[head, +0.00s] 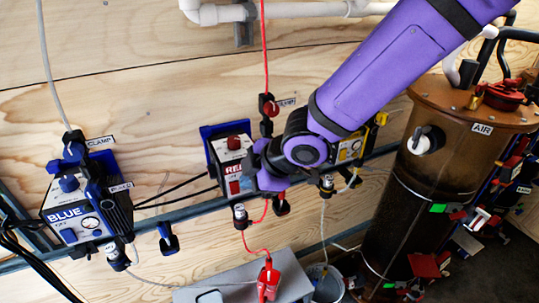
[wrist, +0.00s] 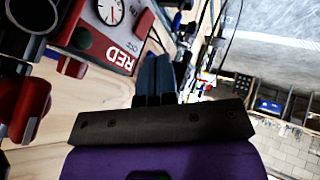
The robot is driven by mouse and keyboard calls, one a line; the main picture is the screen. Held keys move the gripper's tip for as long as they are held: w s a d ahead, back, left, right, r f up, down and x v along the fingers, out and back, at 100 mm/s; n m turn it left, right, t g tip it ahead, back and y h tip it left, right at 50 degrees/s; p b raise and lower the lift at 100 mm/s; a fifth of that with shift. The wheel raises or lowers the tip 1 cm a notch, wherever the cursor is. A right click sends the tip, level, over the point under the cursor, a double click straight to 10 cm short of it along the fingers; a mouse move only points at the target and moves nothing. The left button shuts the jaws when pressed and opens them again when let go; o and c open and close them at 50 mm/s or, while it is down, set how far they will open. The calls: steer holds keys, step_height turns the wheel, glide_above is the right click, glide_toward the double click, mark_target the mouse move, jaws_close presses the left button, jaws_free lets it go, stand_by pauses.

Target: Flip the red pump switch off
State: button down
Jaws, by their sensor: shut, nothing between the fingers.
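The red pump (head: 215,150) is a box on the wooden wall, with a red knob on top and a RED label, partly covered by my gripper in the head view. A small red rectangle (head: 234,187) below the label looks like its switch; its position is too small to read. In the head view my gripper (head: 264,168) is at the pump's right side; contact cannot be told.
A blue pump (head: 70,212) stands at left, and a yellow one (head: 352,148) sits partly behind my arm. A brown AIR tank (head: 405,205) stands at right. Red and grey hoses, clamps and a rail (head: 190,209) surround the pump. A red clamp (wrist: 35,100) is at left in the wrist view.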

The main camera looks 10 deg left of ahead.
steer(key=d+r, duration=0.4)
steer(key=r, duration=0.3)
steer(key=shift+s, duration=0.15)
stand_by(0.9)
stand_by(0.3)
steer(key=w+d+r+m+t+h, duration=0.1)
steer(key=w+d+m+t+h, duration=0.2)
steer(key=d+m+h, duration=1.15)
steer(key=s+d+r+m+y, duration=0.2)
steer(key=s+d+r, duration=0.1)
steer(key=s+d, duration=0.2)
steer(key=s+d+r+m+y, duration=0.2)
steer(key=s+d+r+m, duration=0.1)
steer(key=d, duration=0.6)
steer(key=s+d+r+m+y, duration=0.3)
steer(key=s+d+r, duration=0.2)
steer(key=s+d, duration=0.2)
steer(key=shift+s+d+r, duration=0.25)
steer(key=shift+s+d, duration=0.05)
